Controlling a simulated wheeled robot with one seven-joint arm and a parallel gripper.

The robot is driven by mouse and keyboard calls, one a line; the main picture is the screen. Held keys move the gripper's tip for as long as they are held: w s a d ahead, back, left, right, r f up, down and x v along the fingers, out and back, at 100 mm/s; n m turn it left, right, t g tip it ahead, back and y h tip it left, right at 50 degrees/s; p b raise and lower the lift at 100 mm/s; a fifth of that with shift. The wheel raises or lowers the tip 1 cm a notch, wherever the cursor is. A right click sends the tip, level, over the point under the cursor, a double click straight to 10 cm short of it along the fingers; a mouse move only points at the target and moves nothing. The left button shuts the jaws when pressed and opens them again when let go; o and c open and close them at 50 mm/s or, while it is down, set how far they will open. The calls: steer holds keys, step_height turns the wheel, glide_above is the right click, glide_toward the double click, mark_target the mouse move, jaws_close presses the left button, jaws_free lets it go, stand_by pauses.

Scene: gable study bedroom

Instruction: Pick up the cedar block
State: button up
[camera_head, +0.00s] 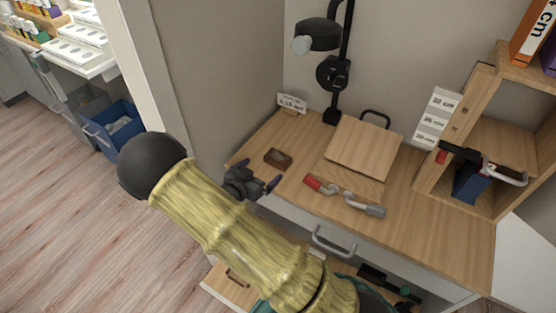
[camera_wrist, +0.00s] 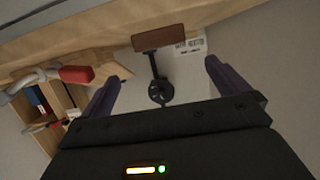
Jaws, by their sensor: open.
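The cedar block looks to be the small dark reddish-brown block (camera_head: 278,158) lying on the left part of the wooden desk top (camera_head: 430,222). In the wrist view this block (camera_wrist: 159,38) shows at the top centre, beyond the fingertips and between their lines. My gripper (camera_head: 259,175) is at the desk's left front edge, just short of the block and apart from it. Its two dark purple fingers are spread with nothing between them, as the wrist view (camera_wrist: 160,75) also shows. The block is not hidden.
A red-handled metal tool (camera_head: 343,196) lies right of the block, near a tilted wooden board (camera_head: 363,148). A black lamp (camera_head: 332,75) and a small label card (camera_head: 291,104) stand behind. A wooden shelf unit (camera_head: 455,125) fills the right. A wall bounds the left.

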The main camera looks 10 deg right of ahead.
mark_target(276, 158)
steer(key=shift+x, duration=2.4)
steer(key=x, duration=0.4)
steer(key=shift+f, duration=0.2)
steer(key=shift+w+d+f, duration=0.15)
steer(key=shift+w+d, duration=0.2)
steer(key=shift+w, duration=0.2)
steer(key=shift+s+a, duration=0.15)
steer(key=shift+s, duration=0.05)
